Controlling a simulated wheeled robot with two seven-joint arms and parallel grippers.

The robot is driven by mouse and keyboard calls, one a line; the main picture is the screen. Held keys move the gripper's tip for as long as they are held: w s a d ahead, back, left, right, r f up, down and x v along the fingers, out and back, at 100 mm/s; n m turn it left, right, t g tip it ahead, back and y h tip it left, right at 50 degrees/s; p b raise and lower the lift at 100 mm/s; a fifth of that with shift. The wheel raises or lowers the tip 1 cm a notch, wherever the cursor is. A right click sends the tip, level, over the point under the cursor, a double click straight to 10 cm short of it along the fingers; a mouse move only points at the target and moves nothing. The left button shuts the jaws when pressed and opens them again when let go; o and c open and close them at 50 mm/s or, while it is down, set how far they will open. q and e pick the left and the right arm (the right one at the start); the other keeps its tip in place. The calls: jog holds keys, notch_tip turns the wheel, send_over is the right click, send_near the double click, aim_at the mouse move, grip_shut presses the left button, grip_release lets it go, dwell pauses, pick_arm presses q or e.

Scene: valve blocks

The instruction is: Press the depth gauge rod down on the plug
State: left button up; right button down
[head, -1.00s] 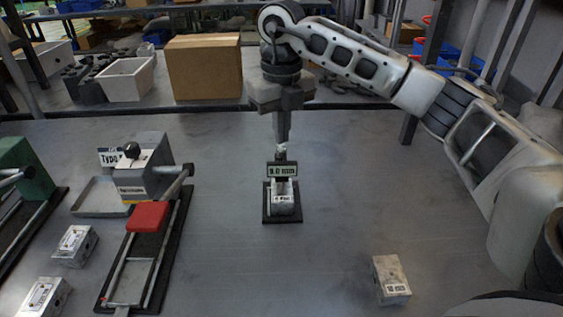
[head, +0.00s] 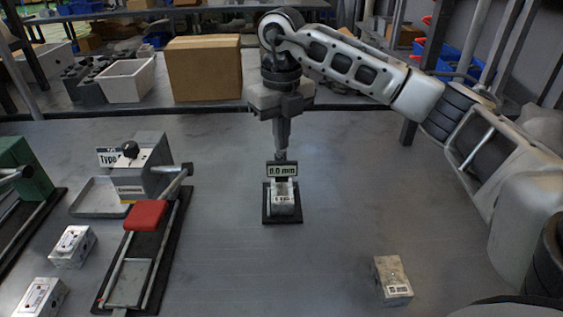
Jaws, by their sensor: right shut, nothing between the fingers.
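The depth gauge (head: 282,170) stands near the middle of the table, and its display reads 0.0 mm. It sits over a small metal valve block (head: 283,198) on a black base plate (head: 269,215). The plug is hidden from this angle. My right gripper (head: 282,150) points straight down above the gauge with its fingers shut and empty. Its tips are at the top of the gauge rod, which is mostly hidden; I cannot tell whether they touch it. My left gripper is not in view.
A loose block (head: 392,281) lies at the front right. A clamp fixture with a red pad (head: 146,215), a grey box device (head: 143,178) and two more blocks (head: 73,247) are on the left. The table around the gauge is clear.

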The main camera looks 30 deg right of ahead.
jog(key=shift+f, duration=0.45)
dwell(0.3)
jog(key=shift+f, duration=0.1)
dwell(0.4)
jog(key=shift+r+p, duration=0.95)
jog(key=shift+r, duration=0.55)
